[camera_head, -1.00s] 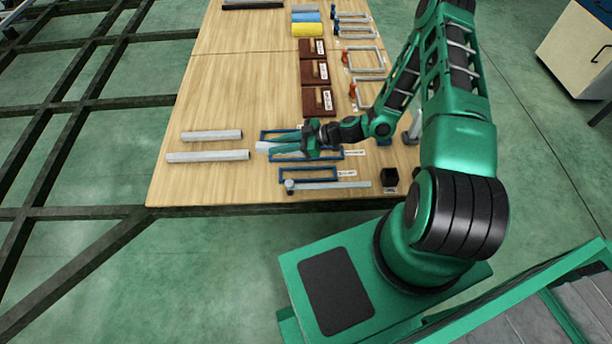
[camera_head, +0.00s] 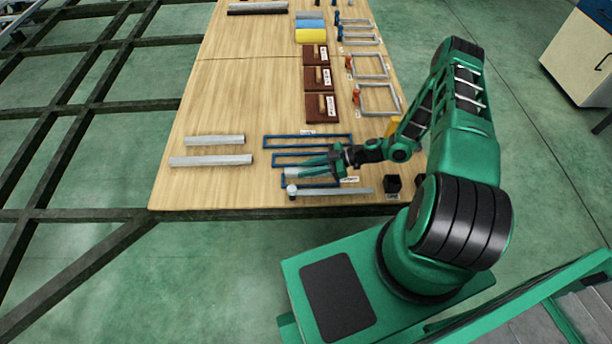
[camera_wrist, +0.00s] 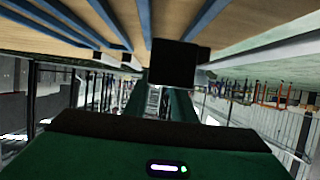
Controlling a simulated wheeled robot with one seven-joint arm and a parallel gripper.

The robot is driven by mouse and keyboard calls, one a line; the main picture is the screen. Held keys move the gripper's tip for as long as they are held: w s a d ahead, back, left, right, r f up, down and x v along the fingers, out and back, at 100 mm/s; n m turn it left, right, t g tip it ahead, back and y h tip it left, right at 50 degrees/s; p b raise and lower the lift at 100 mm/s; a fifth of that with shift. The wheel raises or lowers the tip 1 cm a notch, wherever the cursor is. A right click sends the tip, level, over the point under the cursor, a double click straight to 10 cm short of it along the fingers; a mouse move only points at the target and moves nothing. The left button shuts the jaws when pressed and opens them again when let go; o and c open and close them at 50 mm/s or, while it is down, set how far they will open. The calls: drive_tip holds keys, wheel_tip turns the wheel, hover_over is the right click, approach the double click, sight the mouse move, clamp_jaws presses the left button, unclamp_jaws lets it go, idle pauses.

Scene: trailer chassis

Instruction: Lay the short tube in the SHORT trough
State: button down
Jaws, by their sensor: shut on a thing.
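My gripper (camera_head: 310,169) is shut on a short pale tube, whose light end (camera_head: 292,172) sticks out to the left of the fingers. The gripper and tube are above the nearest and shortest blue trough frame (camera_head: 288,182), partly covering it. A small gap to the frame cannot be judged from this view. Its label (camera_head: 349,179) is too small to read. Two longer blue troughs lie behind, a middle one (camera_head: 285,154) and a far one (camera_head: 305,136). In the wrist view, blue trough rails (camera_wrist: 144,22) show at the top; the held tube cannot be made out clearly.
Two pale tubes (camera_head: 211,160) lie at the left of the wooden table (camera_head: 235,95). A grey bar (camera_head: 340,191) with a round end lies along the near edge, beside a black box (camera_head: 392,184). Brown blocks (camera_head: 320,108) and grey frames (camera_head: 376,98) stand farther back.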

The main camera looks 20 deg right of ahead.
drive_tip(key=shift+d+f, duration=0.25)
drive_tip(key=shift+f, duration=1.85)
drive_tip(key=c, duration=1.5)
unclamp_jaws()
drive_tip(key=shift+f, duration=0.1)
drive_tip(key=shift+w, duration=0.1)
